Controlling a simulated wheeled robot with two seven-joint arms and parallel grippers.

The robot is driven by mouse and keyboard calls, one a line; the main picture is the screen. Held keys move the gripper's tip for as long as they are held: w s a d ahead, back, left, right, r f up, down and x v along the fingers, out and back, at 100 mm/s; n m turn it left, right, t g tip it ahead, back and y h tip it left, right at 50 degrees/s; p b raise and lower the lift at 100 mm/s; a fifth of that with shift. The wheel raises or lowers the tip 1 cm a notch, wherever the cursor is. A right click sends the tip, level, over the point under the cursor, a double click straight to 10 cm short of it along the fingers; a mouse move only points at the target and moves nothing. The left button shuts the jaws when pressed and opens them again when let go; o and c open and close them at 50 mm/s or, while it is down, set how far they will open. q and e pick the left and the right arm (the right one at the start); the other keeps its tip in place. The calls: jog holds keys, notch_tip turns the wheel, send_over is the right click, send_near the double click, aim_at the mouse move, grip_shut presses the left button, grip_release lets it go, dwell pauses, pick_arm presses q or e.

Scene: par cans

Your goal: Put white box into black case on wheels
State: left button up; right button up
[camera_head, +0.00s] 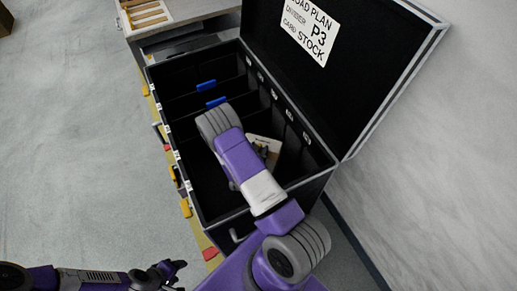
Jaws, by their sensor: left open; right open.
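The black case (188,205) stands open in the middle, with its lid (345,75) raised at the right. Inside are several compartments split by dark dividers. My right arm reaches over the case and hides part of the box. My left gripper (178,271) is open and empty, low in the view, outside the case's near left corner.
Blue tabs (206,85) mark two dividers. A grey case with a wooden-slotted tray (146,14) stands behind at the upper left. A wall is close on the right; the floor at left is clear.

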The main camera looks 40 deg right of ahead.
jog(key=p+v, duration=0.2)
jog(key=v, duration=0.5)
jog(key=shift+s+a+r, duration=0.2)
